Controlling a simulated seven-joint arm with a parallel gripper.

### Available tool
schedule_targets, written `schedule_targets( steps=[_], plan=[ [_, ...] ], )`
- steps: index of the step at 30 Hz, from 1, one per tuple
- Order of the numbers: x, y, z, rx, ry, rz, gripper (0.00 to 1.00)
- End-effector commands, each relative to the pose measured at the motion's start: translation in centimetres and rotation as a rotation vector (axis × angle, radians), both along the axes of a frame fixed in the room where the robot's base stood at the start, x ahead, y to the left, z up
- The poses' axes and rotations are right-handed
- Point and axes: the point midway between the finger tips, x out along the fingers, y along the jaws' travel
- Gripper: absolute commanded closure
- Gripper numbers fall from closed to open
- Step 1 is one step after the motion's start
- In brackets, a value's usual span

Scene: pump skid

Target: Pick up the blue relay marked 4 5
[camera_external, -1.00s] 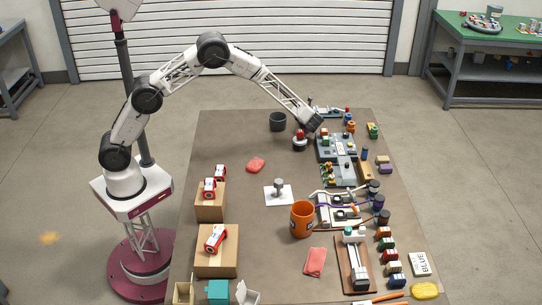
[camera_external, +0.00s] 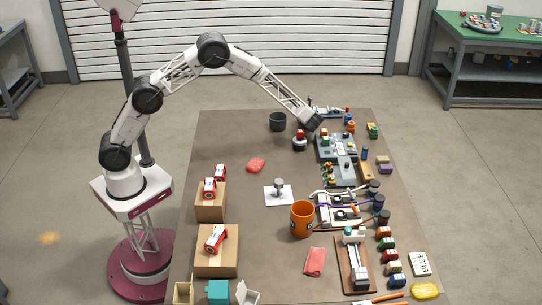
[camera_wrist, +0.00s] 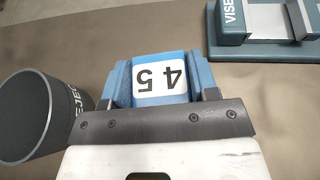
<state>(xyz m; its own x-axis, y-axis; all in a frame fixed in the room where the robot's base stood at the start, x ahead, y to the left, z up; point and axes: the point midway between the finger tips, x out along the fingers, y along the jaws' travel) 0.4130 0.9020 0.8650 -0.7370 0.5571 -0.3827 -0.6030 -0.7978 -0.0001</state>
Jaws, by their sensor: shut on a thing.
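The blue relay (camera_wrist: 160,72) with a white label marked 4 5 shows at the top middle of the wrist view; the label reads upside down. My gripper (camera_wrist: 160,84) is shut on it, with one blue-grey finger against each side. In the external view my gripper (camera_external: 316,122) is at the far end of the table, between the dark bin and the grey equipment. The relay cannot be made out there.
The dark bin (camera_wrist: 40,115), lettered in white, stands close left of my gripper, also in the external view (camera_external: 278,122). A teal vise (camera_wrist: 265,28) is at upper right. Brown table between bin and vise is clear.

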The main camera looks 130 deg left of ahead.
Motion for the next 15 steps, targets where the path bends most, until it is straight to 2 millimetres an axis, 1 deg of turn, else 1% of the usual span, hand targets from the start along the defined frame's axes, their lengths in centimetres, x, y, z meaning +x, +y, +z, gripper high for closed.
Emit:
schedule_targets(
  steps=[9,15],
  plan=[
    [0.0,0.0,0.2,0.001,-0.001,0.0,0.73],
    [0.0,0.0,1.3,0.002,-0.001,0.0,0.73]
  ],
)
